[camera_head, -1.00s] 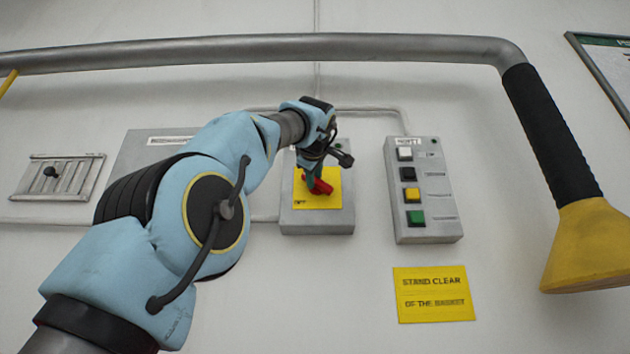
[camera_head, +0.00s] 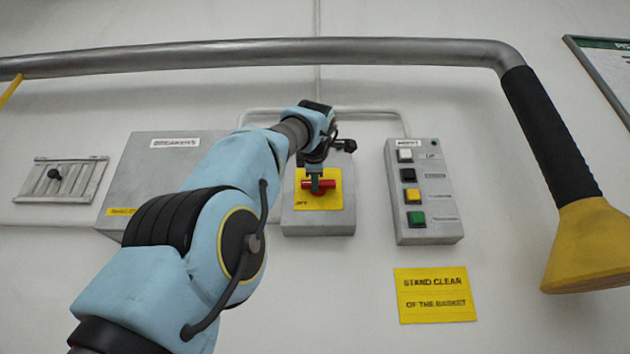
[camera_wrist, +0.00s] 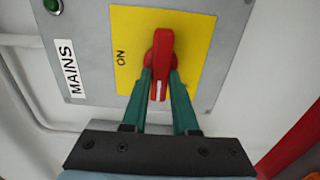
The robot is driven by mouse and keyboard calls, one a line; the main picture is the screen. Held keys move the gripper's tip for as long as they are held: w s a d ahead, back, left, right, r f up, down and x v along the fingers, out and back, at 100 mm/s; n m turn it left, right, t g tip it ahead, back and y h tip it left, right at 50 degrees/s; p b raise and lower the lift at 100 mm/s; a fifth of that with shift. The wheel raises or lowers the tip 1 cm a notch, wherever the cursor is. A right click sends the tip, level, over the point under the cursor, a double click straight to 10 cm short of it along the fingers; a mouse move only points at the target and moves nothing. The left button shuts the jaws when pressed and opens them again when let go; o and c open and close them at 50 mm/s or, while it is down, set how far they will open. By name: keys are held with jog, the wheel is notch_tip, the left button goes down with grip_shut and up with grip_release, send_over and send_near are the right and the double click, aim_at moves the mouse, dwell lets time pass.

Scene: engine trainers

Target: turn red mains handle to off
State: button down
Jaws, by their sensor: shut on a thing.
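The red mains handle (camera_head: 327,184) sits on a yellow plate (camera_head: 334,202) on a grey box. It lies about level across the plate in the head view. In the wrist view the red handle (camera_wrist: 161,58) shows a white stripe on its near end. My gripper (camera_head: 315,184) is shut on the handle; in the wrist view its green fingers (camera_wrist: 161,82) stand on both sides of it. An "ON" label (camera_wrist: 121,58) shows on the yellow plate, and small lettering at its lower left in the head view looks like "OFF".
A grey button box (camera_head: 428,226) with several coloured buttons stands just right. A breaker box (camera_head: 140,170) is left, partly behind my arm. A grey pipe (camera_head: 250,50) runs above, ending in a yellow funnel (camera_head: 580,245). A yellow sign (camera_head: 436,295) is below.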

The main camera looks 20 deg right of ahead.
dwell(0.4)
jog(key=c, duration=0.7)
grip_release()
jog(key=b+v, duration=0.4)
jog(key=v, duration=0.6)
jog(key=shift+s+a, duration=0.2)
jog(key=shift+s, duration=0.15)
